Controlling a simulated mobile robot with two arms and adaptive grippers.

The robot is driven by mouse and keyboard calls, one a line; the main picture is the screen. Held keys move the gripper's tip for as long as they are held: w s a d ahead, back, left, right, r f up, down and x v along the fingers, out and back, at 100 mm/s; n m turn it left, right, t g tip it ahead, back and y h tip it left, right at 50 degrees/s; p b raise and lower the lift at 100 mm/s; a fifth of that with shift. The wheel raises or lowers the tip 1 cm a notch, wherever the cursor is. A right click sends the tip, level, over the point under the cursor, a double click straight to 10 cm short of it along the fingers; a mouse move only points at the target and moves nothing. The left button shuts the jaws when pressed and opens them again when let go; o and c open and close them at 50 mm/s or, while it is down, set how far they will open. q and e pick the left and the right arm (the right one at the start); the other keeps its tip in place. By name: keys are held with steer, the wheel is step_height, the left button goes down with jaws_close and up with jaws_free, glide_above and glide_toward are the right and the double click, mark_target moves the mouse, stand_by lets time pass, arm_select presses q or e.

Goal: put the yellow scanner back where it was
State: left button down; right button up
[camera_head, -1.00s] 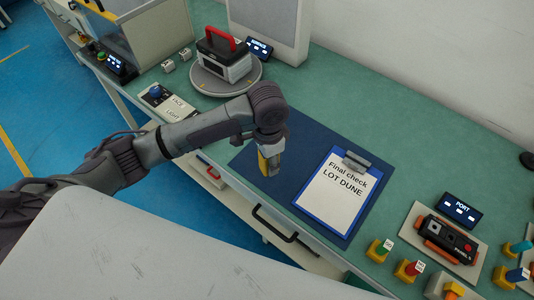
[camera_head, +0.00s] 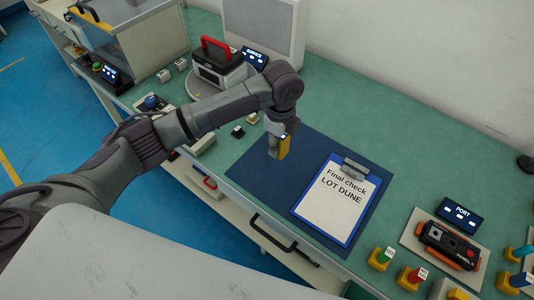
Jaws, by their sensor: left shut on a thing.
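The yellow scanner (camera_head: 284,147) is a small yellow piece with a dark top part. My left gripper (camera_head: 275,142) is shut on it, over the left part of the dark blue mat (camera_head: 262,177). The scanner is upright; I cannot tell whether its lower end touches the mat. The arm hides part of the bench behind it. My right gripper does not show.
A clipboard (camera_head: 336,199) reading "Final check LOT DUNE" lies on the mat's right part. A black-and-orange device (camera_head: 447,244) sits at the right near the PORT display (camera_head: 459,214) and several coloured plugs. A red-handled box (camera_head: 218,69) stands at the back.

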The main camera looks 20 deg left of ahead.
arm_select(q)
steer(key=a+f, duration=0.1)
steer(key=s+a, duration=0.1)
steer(key=shift+a+f, duration=0.4)
steer(key=shift+f+p, duration=0.55)
steer(key=shift+f, duration=1.5)
steer(key=c, duration=0.7)
jaws_free()
steer(key=shift+f, duration=0.1)
steer(key=shift+o, duration=0.2)
step_height(320, 180, up, 12)
steer(key=b, duration=0.1)
